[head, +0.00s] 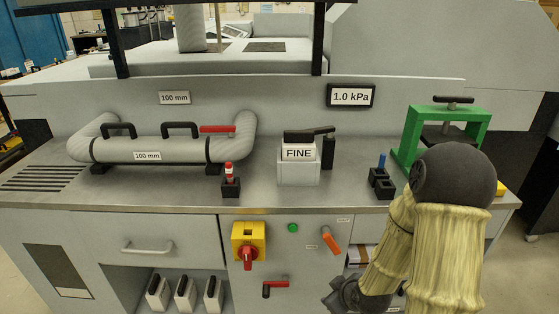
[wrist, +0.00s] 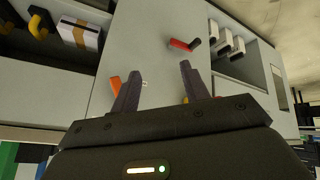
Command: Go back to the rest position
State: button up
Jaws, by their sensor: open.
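My gripper shows in the wrist view (wrist: 160,85) with its two dark fingers spread apart and nothing between them. It points at the grey cabinet front (wrist: 148,40). In the head view my arm is folded at the right, in front of the bench, and hides part of the cabinet's right side; the fingers cannot be made out there. An orange handle (wrist: 115,86) shows beside the left finger in the wrist view, and whether they touch cannot be told. The same orange handle sits tilted on the panel in the head view (head: 330,241).
A red handle (head: 275,287) and a yellow-and-red switch (head: 248,245) stick out of the cabinet front. On the bench (head: 270,194) stand a grey pipe (head: 150,150), a block marked FINE (head: 298,170), and a green press frame (head: 410,135). An open shelf (head: 130,283) holds several white boxes.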

jog(key=s+r+m+g+h, duration=0.2)
jog(key=s+r+m+g, duration=0.2)
jog(key=s+r+m, duration=0.55)
notch_tip(320, 180, up, 19)
jog(key=s+n+p, duration=0.1)
jog(key=p, duration=1.5)
jog(key=shift+d+r+n, duration=0.15)
jog(key=shift+d+n, duration=0.1)
jog(key=shift+n, duration=0.1)
jog(key=shift+s, duration=0.1)
dwell(2.4)
jog(key=shift+c, duration=1)
jog(key=shift+a, duration=0.1)
